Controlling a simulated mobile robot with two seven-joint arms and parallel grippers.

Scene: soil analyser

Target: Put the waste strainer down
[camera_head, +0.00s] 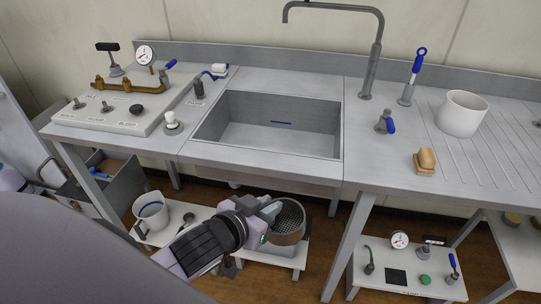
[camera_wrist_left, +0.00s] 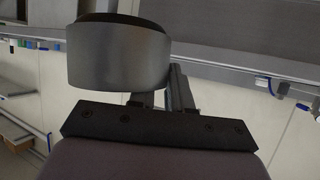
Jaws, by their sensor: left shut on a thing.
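The waste strainer (camera_head: 287,236), a round brownish metal cup with a mesh inside, is in the lower middle of the head view, in front of the sink bench. My left gripper (camera_head: 270,210) is shut on its left side near the rim. The strainer looks upright and appears above a low white stand (camera_head: 270,260); I cannot tell whether it touches it. In the left wrist view the strainer (camera_wrist_left: 115,58) shows as a grey cylinder at the fingers, its inside hidden. My right gripper is not in view.
The bench has a sink (camera_head: 270,135), a tall tap (camera_head: 372,70), a white pot (camera_head: 462,114) and a valve panel (camera_head: 110,112). Below stand a white jug (camera_head: 151,218) at left and a low platform with a gauge (camera_head: 400,240) at right. A bench leg (camera_head: 348,245) stands right of the strainer.

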